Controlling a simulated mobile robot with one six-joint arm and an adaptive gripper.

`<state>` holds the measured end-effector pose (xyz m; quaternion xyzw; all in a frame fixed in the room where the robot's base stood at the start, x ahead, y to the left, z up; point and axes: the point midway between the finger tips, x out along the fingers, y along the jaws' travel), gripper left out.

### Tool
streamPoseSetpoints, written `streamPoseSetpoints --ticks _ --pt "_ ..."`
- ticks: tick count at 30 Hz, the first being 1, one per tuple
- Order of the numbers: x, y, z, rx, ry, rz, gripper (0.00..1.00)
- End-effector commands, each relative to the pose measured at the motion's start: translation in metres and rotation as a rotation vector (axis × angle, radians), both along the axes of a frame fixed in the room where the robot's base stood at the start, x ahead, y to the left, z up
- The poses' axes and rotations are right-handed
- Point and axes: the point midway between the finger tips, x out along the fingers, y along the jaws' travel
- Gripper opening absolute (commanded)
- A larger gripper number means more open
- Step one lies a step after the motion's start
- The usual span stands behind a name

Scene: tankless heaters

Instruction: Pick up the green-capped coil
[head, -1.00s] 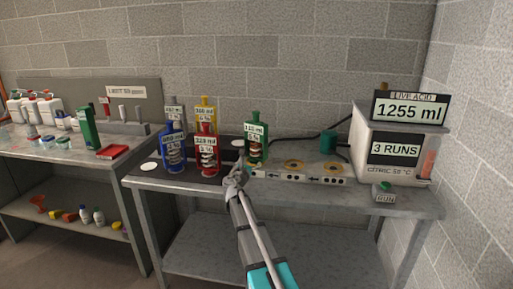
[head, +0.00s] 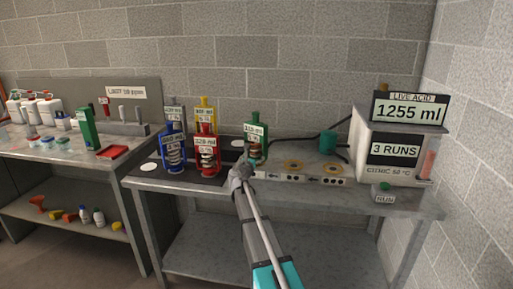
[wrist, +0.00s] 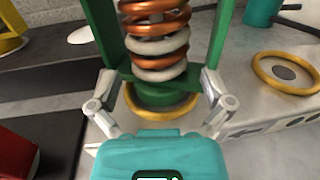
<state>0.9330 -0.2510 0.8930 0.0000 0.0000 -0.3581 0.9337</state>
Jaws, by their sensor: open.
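The green-capped coil (head: 254,142) stands upright on the bench, a copper and grey coil in a green frame with a label. In the wrist view its coil (wrist: 155,35) and green base (wrist: 160,92) fill the upper middle, above a yellow ring. My gripper (wrist: 160,103) is open, with one finger on each side of the green base. I cannot tell whether the fingers touch it.
Blue (head: 174,152), red (head: 206,153), yellow (head: 206,106) and grey-capped coils stand to the left on a dark mat. Two yellow rings (head: 293,164) lie to the right on a pale block. An acid machine (head: 388,150) stands at the bench's right end.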

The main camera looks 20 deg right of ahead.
Motion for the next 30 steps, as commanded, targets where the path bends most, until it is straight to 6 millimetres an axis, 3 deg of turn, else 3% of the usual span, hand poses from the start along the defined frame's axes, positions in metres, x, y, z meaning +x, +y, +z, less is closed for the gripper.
streamPoseSetpoints --ticks 7,26,30 --pt "0.021 -0.018 0.001 0.000 0.000 0.000 1.00" --pt "0.022 -0.019 0.001 0.000 0.000 0.001 1.00" --pt "0.022 -0.019 0.001 0.000 0.000 0.001 0.76"
